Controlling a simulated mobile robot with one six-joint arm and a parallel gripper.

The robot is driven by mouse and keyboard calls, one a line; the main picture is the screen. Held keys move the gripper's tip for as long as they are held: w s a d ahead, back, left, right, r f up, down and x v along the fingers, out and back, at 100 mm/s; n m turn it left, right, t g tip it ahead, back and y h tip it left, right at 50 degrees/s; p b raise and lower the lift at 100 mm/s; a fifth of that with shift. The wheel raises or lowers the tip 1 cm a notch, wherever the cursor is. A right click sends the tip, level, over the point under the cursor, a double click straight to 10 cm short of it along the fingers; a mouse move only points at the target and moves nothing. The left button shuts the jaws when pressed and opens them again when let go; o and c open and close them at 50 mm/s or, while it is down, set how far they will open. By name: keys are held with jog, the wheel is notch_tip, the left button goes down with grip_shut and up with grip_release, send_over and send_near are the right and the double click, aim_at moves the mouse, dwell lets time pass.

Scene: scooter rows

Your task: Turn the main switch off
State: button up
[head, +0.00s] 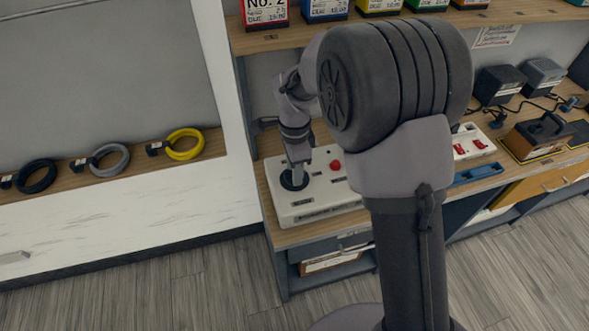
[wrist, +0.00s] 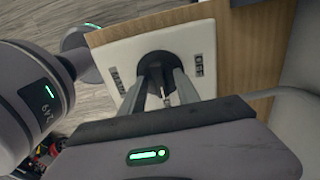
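The main switch is a black round rotary base with a thin grey lever, set at the left end of a white control panel (head: 318,190). In the head view its black base (head: 293,179) shows under my gripper (head: 296,176). In the wrist view, my gripper's two fingers (wrist: 160,76) reach down to the switch (wrist: 157,62), one on each side, with a visible gap between them. The small lever (wrist: 167,97) stands in that gap. Whether a finger touches it cannot be told. A label reading OFF (wrist: 199,65) lies right of the switch; another label (wrist: 119,80) lies left.
A red button (head: 335,165) sits on the panel right of the switch. Dark chargers (head: 540,136) stand on the bench at right. Coiled black, grey and yellow locks (head: 185,144) lie on a left shelf. Numbered boxes (head: 265,13) stand above.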

grip_shut()
jog(key=shift+n, duration=0.3)
jog(key=n+p, duration=0.2)
jog(key=n, duration=0.1)
jog(key=shift+r+n, duration=0.15)
jog(key=shift+n, duration=0.25)
jog(key=n+p, duration=0.2)
jog(key=n, duration=0.2)
jog(key=shift+n, duration=0.3)
jog(key=n+p, duration=0.2)
jog(key=n, duration=0.2)
jog(key=shift+n+p, duration=0.85)
jog(key=shift+n, duration=1.55)
